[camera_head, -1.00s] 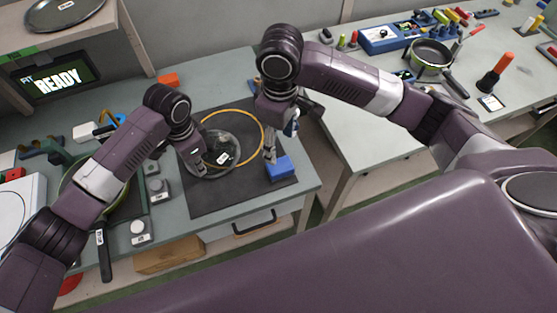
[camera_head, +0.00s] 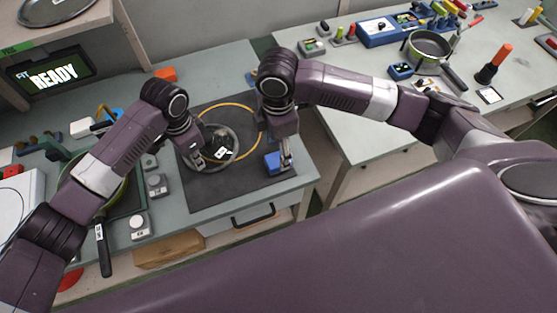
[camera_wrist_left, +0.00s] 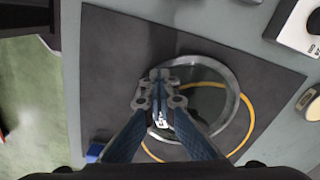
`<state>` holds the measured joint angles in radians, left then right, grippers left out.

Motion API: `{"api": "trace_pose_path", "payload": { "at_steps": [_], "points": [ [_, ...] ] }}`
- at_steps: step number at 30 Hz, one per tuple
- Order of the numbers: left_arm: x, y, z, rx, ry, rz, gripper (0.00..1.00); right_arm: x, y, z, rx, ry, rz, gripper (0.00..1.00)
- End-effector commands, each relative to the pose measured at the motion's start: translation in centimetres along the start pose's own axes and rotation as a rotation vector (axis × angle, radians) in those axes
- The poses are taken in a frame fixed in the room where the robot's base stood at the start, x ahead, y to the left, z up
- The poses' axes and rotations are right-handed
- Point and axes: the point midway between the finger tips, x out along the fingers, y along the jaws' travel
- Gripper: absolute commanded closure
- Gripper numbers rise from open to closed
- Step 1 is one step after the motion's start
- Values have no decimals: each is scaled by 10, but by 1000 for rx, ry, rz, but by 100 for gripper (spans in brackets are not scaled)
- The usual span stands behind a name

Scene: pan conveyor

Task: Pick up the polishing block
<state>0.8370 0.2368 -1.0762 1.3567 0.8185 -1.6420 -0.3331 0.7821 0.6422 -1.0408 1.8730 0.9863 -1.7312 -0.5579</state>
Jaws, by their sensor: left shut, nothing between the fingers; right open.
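The blue polishing block (camera_head: 271,163) lies on the dark mat (camera_head: 235,192), near its right side. My right gripper (camera_head: 284,166) is open and down at the block's right side, partly covering it; whether its fingers touch the block cannot be told. A blue edge of the block (camera_wrist_left: 95,152) shows low in the left wrist view. My left gripper (camera_head: 198,163) is shut and empty over the left rim of a round glass lid (camera_head: 234,157). Its closed fingertips (camera_wrist_left: 160,76) show over the rim in the left wrist view.
A yellow ring (camera_head: 246,108) lies around the lid's far side. A green-rimmed pan (camera_head: 122,190) with a dark handle stands left of the mat. Weights (camera_head: 157,185) stand between pan and mat. A second table (camera_head: 370,130) stands to the right beyond a gap.

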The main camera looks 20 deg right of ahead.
Motion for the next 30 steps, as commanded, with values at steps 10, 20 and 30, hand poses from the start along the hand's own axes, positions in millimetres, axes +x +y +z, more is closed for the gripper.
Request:
{"api": "trace_pose_path", "payload": {
  "at_steps": [10, 20, 30],
  "points": [
    [1, 0, 0, 0, -1, 1, 100, 36, 3, 3, 2, -1, -2, 44],
    [1, 0, 0, 0, 0, 1, 100, 64, 5, 4, 1, 0, 1, 44],
    [1, 0, 0, 0, 0, 1, 100, 63, 5, 4, 1, 0, 1, 64]
  ]
}}
